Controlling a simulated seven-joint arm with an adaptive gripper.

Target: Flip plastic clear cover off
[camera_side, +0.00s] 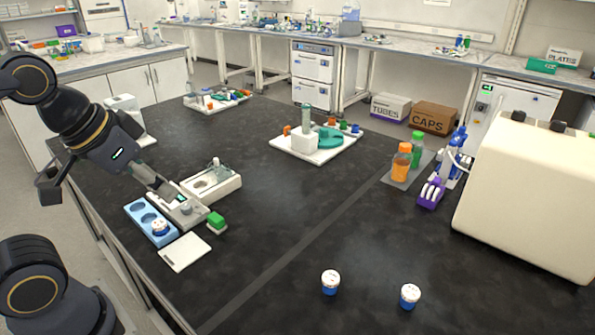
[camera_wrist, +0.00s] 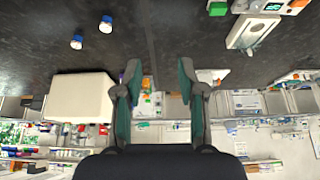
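My gripper (camera_wrist: 158,75) is open and empty in the wrist view, its two dark fingers standing apart with distant furniture showing between them. In the side view my gripper (camera_side: 160,186) reaches in from the left, over or close above the small grey device with a green display (camera_side: 186,208); I cannot tell whether it touches. This device (camera_wrist: 258,30) is at the upper right of the upside-down wrist view. A white unit (camera_side: 228,188) with a round recess stands beside it, with a small clear part (camera_side: 215,166) upright at its back. I cannot make out the clear cover for certain.
A blue tray (camera_side: 131,208), a white plate (camera_side: 184,253) and a green block (camera_side: 217,219) stand close to the device. Two blue-white cups (camera_side: 330,282) (camera_side: 410,295) are at the front. A large cream machine (camera_side: 530,190) is at the right.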

